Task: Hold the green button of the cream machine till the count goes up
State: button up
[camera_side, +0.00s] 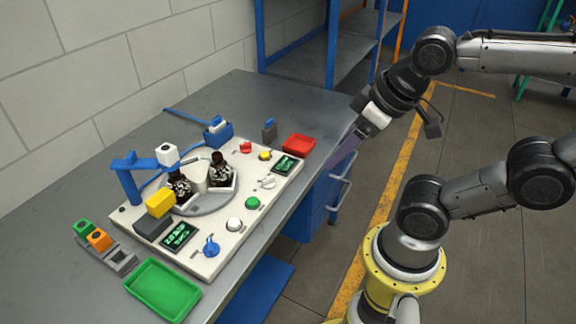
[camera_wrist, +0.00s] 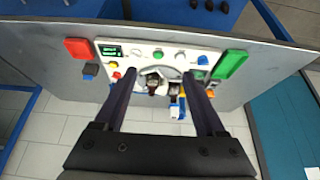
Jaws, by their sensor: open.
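The cream machine (camera_side: 222,222) lies on the grey bench, with a round turntable holding two dark amber bottles (camera_side: 180,187). Its green button (camera_side: 252,203) is on the front strip, between a white knob and a white round button. In the wrist view the green button (camera_wrist: 157,54) shows small, beyond the fingertips. My gripper (camera_side: 338,165) is off the bench's front edge, to the right of the machine and apart from it. In the wrist view my gripper (camera_wrist: 161,75) has its two dark fingers wide apart with nothing held. Two green-lit displays (camera_side: 286,165) show, their digits too small to read.
A red tray (camera_side: 298,145) lies at the machine's right end and a green tray (camera_side: 163,289) at its left front. A blue post with an arm (camera_side: 128,172) stands over the turntable's left side. A blue knob (camera_side: 211,246) and yellow block (camera_side: 159,204) rise from the machine.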

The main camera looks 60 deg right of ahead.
grip_shut()
dwell(0.4)
dwell(1.4)
